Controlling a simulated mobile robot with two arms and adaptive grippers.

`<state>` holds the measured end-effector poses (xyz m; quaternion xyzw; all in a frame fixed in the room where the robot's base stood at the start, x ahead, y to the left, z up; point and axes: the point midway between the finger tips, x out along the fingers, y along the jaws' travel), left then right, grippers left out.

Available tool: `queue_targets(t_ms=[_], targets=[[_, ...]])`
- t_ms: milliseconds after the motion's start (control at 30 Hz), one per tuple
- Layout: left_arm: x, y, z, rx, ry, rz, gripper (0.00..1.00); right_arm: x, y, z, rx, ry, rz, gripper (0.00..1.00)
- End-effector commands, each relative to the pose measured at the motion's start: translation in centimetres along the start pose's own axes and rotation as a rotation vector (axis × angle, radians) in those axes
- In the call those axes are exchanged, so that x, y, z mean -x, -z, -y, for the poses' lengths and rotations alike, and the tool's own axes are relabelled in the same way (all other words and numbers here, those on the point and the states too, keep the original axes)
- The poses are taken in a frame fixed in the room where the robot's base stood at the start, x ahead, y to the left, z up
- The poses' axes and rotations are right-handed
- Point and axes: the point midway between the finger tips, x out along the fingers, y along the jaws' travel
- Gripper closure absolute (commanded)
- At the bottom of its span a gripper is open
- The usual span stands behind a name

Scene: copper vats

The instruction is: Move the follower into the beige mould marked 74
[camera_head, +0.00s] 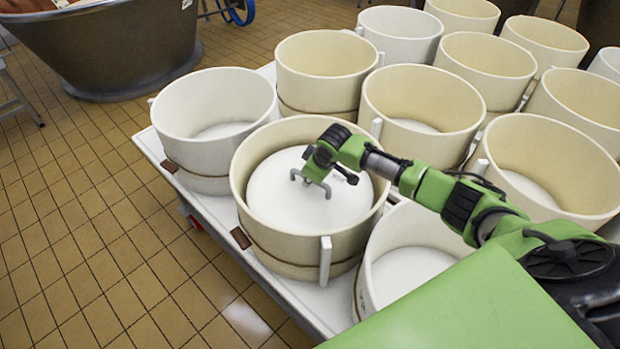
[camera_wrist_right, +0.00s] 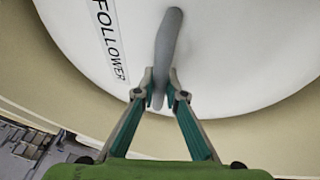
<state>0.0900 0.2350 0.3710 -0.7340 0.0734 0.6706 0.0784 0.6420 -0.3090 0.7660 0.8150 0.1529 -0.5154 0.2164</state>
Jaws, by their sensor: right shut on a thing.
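The follower (camera_head: 283,208) is a white round disc with a grey bar handle. In the head view it lies inside the front beige mould (camera_head: 262,236), below the rim, with wall showing around it. I cannot tell whether it rests or hangs there. No number 74 is readable. My right gripper (camera_head: 312,182) reaches in from the right over this mould. In the right wrist view the gripper (camera_wrist_right: 162,92) is shut on the handle (camera_wrist_right: 168,45), and the follower's face (camera_wrist_right: 225,60) bears the word FOLLOWER. My left gripper is out of view.
Several beige moulds, such as one just behind (camera_head: 420,95), stand close around on a pale platform (camera_head: 222,212). A white mould (camera_head: 205,120) stands at left. A large copper vat (camera_head: 110,50) is at back left. Tiled floor (camera_head: 100,230) is clear at left.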

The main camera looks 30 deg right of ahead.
Motion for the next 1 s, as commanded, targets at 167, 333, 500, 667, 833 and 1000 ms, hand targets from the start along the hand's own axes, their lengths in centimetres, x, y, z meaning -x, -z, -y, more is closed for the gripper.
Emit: queue_targets(t_ms=[167,333,500,667,833,1000], targets=[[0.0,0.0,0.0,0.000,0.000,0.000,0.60,0.2,0.4,-0.1,-0.001,-0.002,-0.007,0.69],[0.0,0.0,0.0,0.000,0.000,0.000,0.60,0.1,0.2,-0.1,0.000,-0.001,-0.004,0.69],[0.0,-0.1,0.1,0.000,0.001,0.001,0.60,-0.1,-0.3,0.2,0.000,0.003,0.007,0.69],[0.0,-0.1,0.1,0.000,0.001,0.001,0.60,1.0,-0.1,0.1,0.001,0.002,0.002,0.69],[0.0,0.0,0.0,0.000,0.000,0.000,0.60,3.9,0.0,-0.1,0.002,-0.001,-0.002,0.69],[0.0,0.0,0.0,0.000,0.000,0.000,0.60,7.5,0.0,-0.1,0.002,-0.002,-0.002,0.69]])
